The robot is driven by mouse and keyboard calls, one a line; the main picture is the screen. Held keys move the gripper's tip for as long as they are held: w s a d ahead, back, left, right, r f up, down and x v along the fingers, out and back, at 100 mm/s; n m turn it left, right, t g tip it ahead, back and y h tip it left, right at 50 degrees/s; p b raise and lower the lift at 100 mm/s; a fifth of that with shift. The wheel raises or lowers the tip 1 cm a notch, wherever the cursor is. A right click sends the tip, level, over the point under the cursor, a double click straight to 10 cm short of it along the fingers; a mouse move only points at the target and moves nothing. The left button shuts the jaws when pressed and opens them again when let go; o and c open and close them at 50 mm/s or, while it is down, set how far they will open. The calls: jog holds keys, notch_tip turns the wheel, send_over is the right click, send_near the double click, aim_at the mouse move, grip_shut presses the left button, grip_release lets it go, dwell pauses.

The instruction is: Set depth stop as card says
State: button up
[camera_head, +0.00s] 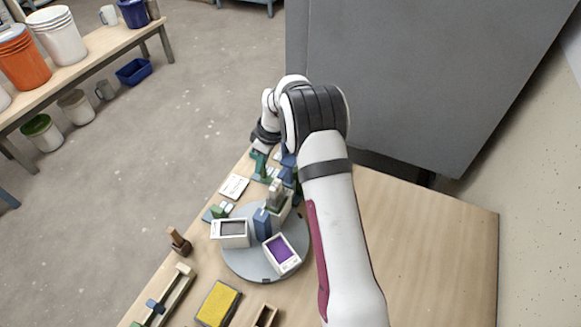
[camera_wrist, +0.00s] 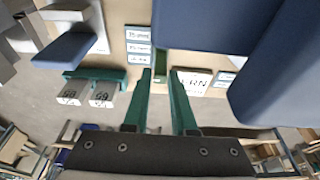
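My gripper (camera_wrist: 160,74) shows in the wrist view as two green fingers set apart, with a gap between the tips. A narrow green piece (camera_wrist: 160,60) shows in that gap; I cannot tell how far beyond the tips it lies. A white card (camera_wrist: 191,82) with large letters, perhaps "URN", lies just right of the fingers. Small label cards (camera_wrist: 138,46) are up and left. In the head view a white card (camera_head: 234,187) lies at the table's left edge, near green and blue fixtures (camera_head: 259,166) under my wrist. I cannot tell which part is the depth stop.
A grey turntable (camera_head: 236,266) carries a grey-filled tray (camera_head: 231,233), a purple-filled tray (camera_head: 282,254) and a blue block (camera_head: 262,223). A yellow sponge (camera_head: 218,303) and a wooden rail (camera_head: 173,296) lie nearer. Numbered grey blocks (camera_wrist: 87,94) and a large blue body (camera_wrist: 275,80) flank my fingers.

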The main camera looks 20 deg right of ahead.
grip_shut()
jog(key=shift+w+a, duration=0.7)
jog(key=shift+o, duration=2.1)
grip_release()
notch_tip(320, 180, up, 7)
